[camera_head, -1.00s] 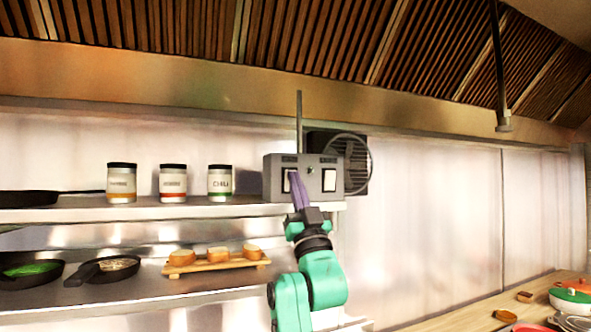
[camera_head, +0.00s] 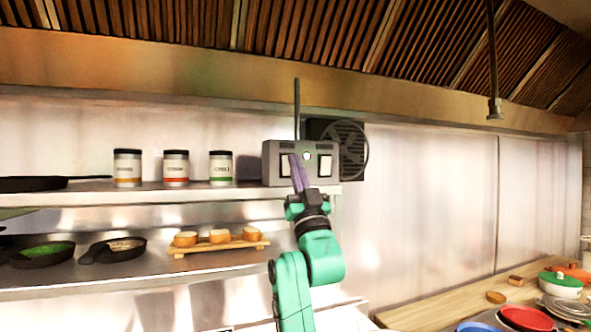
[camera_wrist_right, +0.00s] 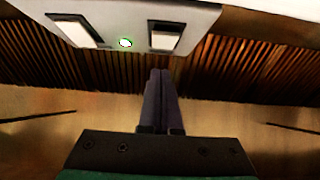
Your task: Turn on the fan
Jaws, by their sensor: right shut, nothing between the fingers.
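A grey control box (camera_head: 270,165) stands at the right end of the upper shelf, with the round caged fan (camera_head: 352,150) behind its right side. The box has a left white switch (camera_head: 285,166), a right white switch (camera_head: 325,168) and a small light (camera_head: 306,155) between them, which looks bright. My right gripper (camera_head: 296,157) is shut and empty, in front of the box between the switches. I cannot tell if it touches the box. My left gripper is out of view.
Three labelled jars (camera_head: 176,168) stand on the upper shelf (camera_head: 100,194), left of the box. A wooden board (camera_head: 220,246) with bread pieces and dark pans (camera_head: 113,250) sit on the lower shelf. A counter with dishes (camera_head: 526,318) is at lower right.

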